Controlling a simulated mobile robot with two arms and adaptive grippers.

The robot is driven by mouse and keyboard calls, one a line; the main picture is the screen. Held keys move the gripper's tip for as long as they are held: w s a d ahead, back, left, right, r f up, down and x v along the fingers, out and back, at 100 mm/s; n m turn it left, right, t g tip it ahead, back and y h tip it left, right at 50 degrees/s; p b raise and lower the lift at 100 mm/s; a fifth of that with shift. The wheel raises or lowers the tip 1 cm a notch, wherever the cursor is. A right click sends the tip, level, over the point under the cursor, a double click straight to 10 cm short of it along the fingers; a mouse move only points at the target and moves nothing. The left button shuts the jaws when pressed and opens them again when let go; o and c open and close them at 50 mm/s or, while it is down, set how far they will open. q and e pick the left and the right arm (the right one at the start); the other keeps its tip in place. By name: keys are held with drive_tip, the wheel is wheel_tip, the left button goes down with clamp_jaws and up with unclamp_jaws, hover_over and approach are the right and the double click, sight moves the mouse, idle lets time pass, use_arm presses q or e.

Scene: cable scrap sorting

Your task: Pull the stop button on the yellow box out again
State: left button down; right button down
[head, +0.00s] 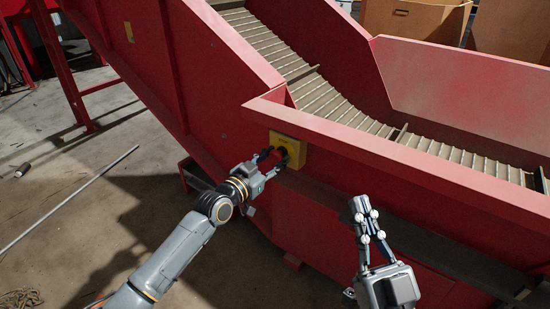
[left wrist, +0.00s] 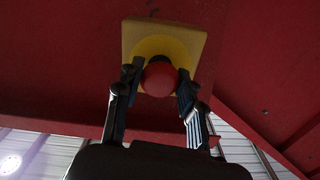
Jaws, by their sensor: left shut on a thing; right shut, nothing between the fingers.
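The yellow box (head: 292,149) is fixed to the red side wall of the conveyor in the head view. It also shows in the left wrist view (left wrist: 140,37). The red stop button (left wrist: 159,78) sticks out of the box's face. My left gripper (head: 274,153) reaches the box from the left, its fingers on either side of the button and shut on it. In the head view the fingers hide most of the button. My right gripper (head: 360,205) is shut and empty, in front of the conveyor wall at the lower right, apart from the box.
The red conveyor (head: 440,180) with a slatted belt (head: 330,100) fills the middle and right. Cardboard boxes (head: 415,20) stand behind it. A long thin rod (head: 70,195) and a small cylinder (head: 23,170) lie on the floor at left, which is otherwise mostly clear.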

use_arm(q)
drive_tip(key=c, duration=1)
unclamp_jaws()
drive_tip(key=shift+s+f, duration=0.1)
drive_tip(key=shift+o, duration=1)
drive_tip(key=shift+a, duration=0.1)
drive_tip(key=v, duration=1.2)
